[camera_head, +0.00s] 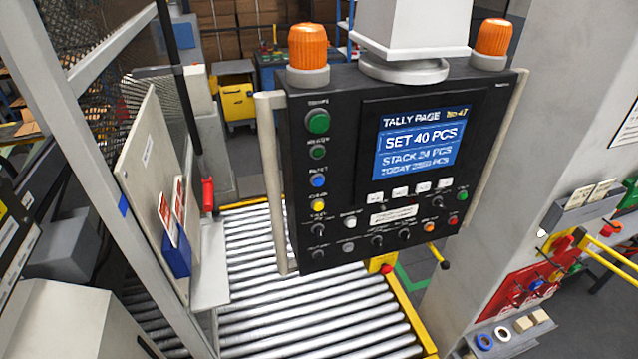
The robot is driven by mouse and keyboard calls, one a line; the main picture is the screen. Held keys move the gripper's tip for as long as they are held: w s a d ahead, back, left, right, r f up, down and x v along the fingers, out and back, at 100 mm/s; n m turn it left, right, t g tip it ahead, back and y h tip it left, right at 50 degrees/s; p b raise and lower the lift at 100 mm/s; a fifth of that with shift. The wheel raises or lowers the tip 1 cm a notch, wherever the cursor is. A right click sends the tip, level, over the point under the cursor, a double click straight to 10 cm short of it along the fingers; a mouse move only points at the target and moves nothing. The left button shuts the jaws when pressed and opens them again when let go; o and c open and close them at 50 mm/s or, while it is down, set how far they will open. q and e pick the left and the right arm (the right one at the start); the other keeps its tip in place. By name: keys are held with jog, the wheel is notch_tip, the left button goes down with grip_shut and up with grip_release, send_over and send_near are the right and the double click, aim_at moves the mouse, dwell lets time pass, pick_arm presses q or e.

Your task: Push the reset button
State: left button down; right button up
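A black control panel (345,225) with a screen hangs in the middle of the view, slightly tilted. A column of buttons runs down its left side: a large green button (317,122), a smaller dark green button (318,152), a blue button (318,181) and a yellow button (318,205). The small label above the blue button seems to read "RESET", but it is blurred. The screen (419,138) shows "TALLY PAGE", "SET 40 PCS" and "STACK 24 PCS". Neither of my grippers is in view.
Vertical handle bars (271,180) flank the panel, and orange beacons (308,46) sit on top. A roller conveyor (300,310) runs below. A grey post and a board (150,180) stand at left. A grey pillar (520,190) with a red lockout board (525,285) stands at right.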

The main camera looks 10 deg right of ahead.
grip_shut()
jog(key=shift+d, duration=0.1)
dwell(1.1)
